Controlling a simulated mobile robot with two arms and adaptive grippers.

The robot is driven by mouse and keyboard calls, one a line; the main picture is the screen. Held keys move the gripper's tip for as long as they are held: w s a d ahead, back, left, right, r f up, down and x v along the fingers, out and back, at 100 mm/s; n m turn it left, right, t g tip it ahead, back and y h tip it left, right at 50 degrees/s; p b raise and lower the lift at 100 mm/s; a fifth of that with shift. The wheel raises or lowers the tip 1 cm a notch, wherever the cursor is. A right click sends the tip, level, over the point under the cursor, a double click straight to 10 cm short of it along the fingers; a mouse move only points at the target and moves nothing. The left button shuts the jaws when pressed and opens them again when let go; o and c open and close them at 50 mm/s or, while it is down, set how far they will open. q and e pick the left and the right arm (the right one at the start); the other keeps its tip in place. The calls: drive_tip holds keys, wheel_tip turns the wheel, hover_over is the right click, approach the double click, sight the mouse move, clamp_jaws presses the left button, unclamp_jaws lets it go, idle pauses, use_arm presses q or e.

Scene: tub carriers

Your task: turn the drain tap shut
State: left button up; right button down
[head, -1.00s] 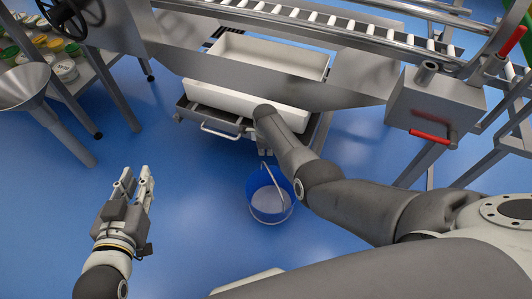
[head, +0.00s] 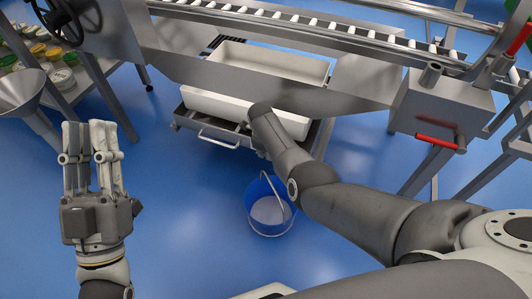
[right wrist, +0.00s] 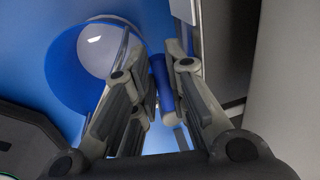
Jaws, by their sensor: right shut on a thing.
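The drain tap is hidden behind my right arm in the head view. In the right wrist view a blue bar, which looks like the tap's lever (right wrist: 162,84), stands between the fingers of my right gripper (right wrist: 168,72). That gripper is shut on it. In the head view only a small part of this gripper shows, below the white tub front. My left gripper (head: 90,132) is raised over the floor at the left, open and empty, its fingers pointing away from me.
A blue bucket (head: 258,192) stands on the floor below the right forearm and also shows in the right wrist view (right wrist: 70,75). A steel conveyor (head: 300,25) spans the back. A red-handled box (head: 440,105) is at right, a funnel (head: 22,90) at left.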

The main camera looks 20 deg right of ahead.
idle(0.4)
drive_tip(key=c, duration=1.5)
unclamp_jaws()
drive_tip(key=shift+o, duration=0.2)
drive_tip(key=shift+w, duration=0.1)
